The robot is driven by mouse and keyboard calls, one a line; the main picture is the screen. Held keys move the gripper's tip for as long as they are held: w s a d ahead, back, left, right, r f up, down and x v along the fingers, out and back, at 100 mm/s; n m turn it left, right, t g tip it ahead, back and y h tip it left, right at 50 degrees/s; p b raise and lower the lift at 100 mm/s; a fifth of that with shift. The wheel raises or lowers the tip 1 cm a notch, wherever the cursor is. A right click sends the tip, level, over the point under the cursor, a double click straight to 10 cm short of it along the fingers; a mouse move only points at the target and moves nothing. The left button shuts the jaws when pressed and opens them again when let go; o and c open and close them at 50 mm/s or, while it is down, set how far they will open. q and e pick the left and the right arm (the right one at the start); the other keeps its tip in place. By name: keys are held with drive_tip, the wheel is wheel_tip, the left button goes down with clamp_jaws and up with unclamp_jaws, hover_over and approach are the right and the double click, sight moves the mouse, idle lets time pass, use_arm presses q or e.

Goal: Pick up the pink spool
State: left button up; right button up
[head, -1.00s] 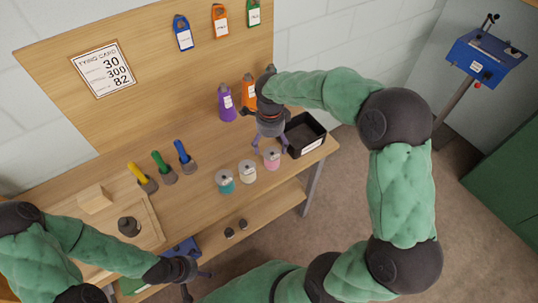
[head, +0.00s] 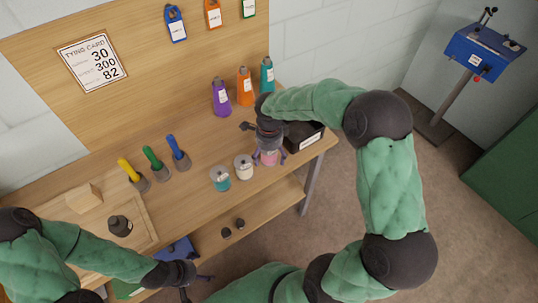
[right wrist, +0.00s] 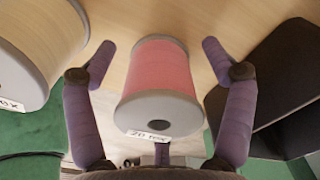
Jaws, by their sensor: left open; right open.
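The pink spool (head: 267,157) stands on the workbench near its front right edge, partly hidden by my right gripper in the head view. In the right wrist view the pink spool (right wrist: 160,80) has grey end flanges and a white label. My right gripper (head: 268,150) is above and around it. Its purple fingers (right wrist: 158,48) are open on either side of the spool, with gaps visible between fingers and spool. My left gripper (head: 198,284) is open and empty at the bottom left, near the bench's front edge.
A cream spool (head: 243,167) stands close left of the pink one, with a teal spool (head: 220,179) beyond it. A black bin (head: 306,135) is close on the right. Purple (head: 221,98), orange (head: 245,87) and teal (head: 267,76) bottles stand behind.

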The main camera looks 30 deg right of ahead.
drive_tip(key=shift+c, duration=0.3)
drive_tip(key=c, duration=1.2)
drive_tip(key=shift+r, duration=0.2)
